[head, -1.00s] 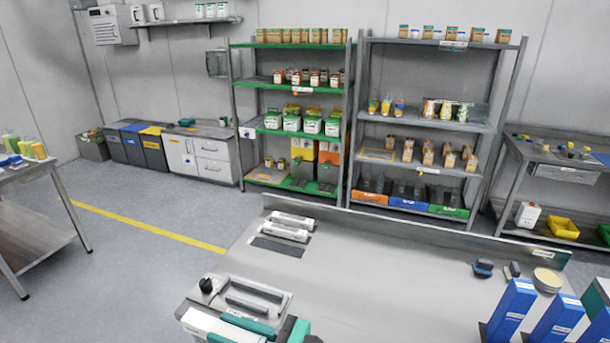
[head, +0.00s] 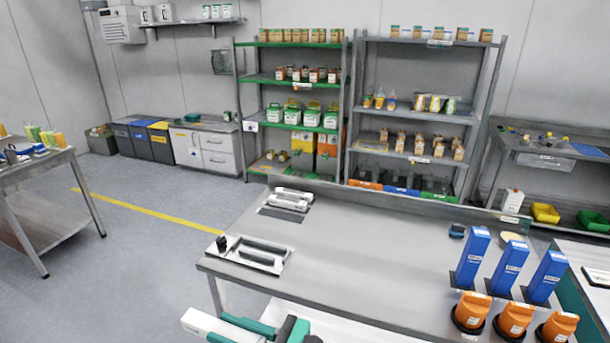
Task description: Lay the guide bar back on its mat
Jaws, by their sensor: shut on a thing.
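My gripper is out of view; only white, teal and dark parts of my own arm show at the bottom edge. Two pale bar-like pieces (head: 291,197) lie at the back left of the steel bench. Just in front of them is a flat dark mat (head: 279,214), with nothing visible on it. I cannot tell whether either pale piece is a guide bar. A light plate (head: 270,266) with dark bar-shaped parts and a black knob lies at the bench's front left corner.
The steel bench (head: 370,240) is clear in the middle. Blue upright boxes (head: 510,265) and orange-topped containers (head: 515,317) stand at its right. Stocked shelves (head: 293,80) stand behind it. Open floor (head: 130,270) lies to the left.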

